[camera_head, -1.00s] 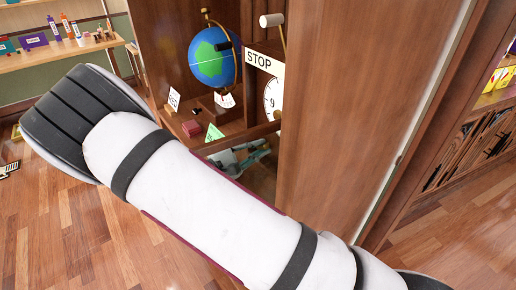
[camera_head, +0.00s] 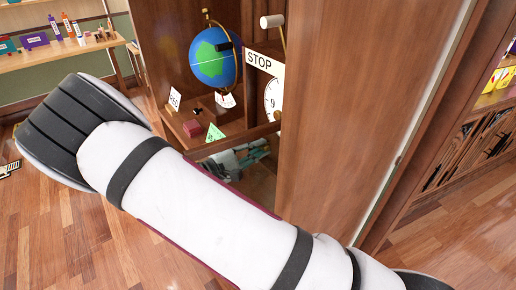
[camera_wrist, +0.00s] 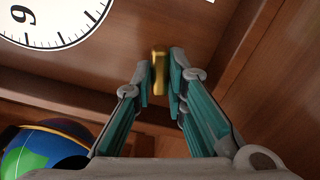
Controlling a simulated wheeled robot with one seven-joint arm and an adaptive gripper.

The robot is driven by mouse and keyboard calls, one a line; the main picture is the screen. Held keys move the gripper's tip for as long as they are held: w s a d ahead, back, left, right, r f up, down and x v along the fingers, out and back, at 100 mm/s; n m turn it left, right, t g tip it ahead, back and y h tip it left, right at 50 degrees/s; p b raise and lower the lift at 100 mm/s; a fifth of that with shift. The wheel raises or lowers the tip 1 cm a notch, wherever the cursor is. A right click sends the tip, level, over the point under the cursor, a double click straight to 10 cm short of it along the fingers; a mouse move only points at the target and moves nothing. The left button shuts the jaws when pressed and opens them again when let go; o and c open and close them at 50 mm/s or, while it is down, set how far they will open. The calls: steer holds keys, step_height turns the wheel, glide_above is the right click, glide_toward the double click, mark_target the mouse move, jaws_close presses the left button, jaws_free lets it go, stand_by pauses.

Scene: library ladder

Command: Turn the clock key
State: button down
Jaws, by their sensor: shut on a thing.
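The brass clock key (camera_wrist: 158,66) stands out from the brown wooden panel beside the clock in the wrist view. My gripper (camera_wrist: 159,84) has its teal fingers on either side of the key and is shut on it. The white clock face (camera_wrist: 55,14) is partly in view at upper left, with its numerals tilted. In the head view the clock face (camera_head: 273,97) is half hidden by a wooden panel, beneath a STOP sign (camera_head: 265,65). The key cannot be made out there.
A blue and green globe (camera_head: 213,58) stands left of the clock, and also shows in the wrist view (camera_wrist: 45,153). A red block (camera_head: 192,128) and small cards lie on the shelf below it. A tall wooden panel (camera_head: 340,110) stands close on the right.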

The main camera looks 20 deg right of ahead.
steer(key=c, duration=1.6)
jaws_free()
steer(key=v, duration=1.2)
